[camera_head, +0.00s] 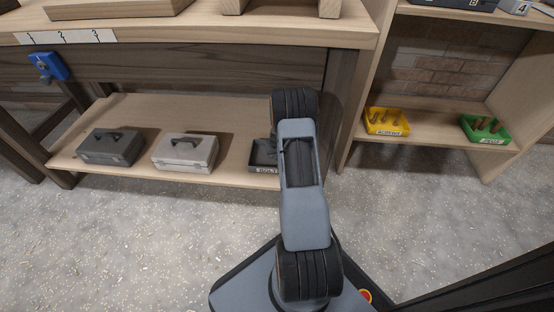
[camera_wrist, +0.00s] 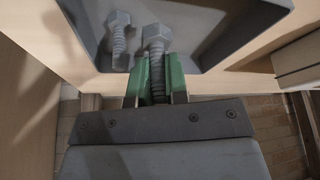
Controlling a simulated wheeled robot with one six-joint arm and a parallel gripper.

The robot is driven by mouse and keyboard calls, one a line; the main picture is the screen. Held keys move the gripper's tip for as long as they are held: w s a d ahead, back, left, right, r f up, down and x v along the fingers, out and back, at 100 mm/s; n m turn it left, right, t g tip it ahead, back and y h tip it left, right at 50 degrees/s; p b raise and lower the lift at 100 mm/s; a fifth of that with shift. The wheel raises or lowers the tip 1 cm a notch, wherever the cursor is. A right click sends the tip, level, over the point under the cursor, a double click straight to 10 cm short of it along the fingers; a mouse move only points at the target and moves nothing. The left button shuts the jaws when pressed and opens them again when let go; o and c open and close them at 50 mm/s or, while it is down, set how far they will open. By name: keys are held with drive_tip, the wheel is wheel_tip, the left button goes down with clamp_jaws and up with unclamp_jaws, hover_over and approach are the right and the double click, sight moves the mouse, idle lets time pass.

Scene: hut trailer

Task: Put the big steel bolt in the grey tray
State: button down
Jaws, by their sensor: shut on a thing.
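The grey tray (camera_head: 264,170), labelled with a word starting "BOLT", stands on the low wooden shelf, partly hidden behind my arm. In the wrist view the tray (camera_wrist: 205,30) fills the top of the picture. My gripper (camera_wrist: 155,78) has green fingers and is shut on the big steel bolt (camera_wrist: 156,38), around its threaded shank, with the hex head beyond the fingertips. The bolt's head shows against the tray's inside; whether it touches the floor I cannot tell. A smaller steel bolt (camera_wrist: 118,38) lies in the tray beside it. My arm hides the gripper in the head view.
A dark toolbox (camera_head: 112,147) and a light grey toolbox (camera_head: 186,152) stand left of the tray on the same shelf (camera_head: 75,160). The workbench top (camera_head: 215,38) overhangs it. A yellow tray (camera_head: 386,122) and a green tray (camera_head: 485,129) stand on the right shelf.

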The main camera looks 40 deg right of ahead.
drive_tip(key=shift+d+f, duration=0.25)
drive_tip(key=shift+f, duration=0.15)
drive_tip(key=shift+d+f+b, duration=0.15)
drive_tip(key=shift+f+b, duration=0.9)
drive_tip(key=shift+f, duration=0.55)
drive_tip(key=shift+f, duration=0.15)
drive_tip(key=c, duration=1.4)
unclamp_jaws()
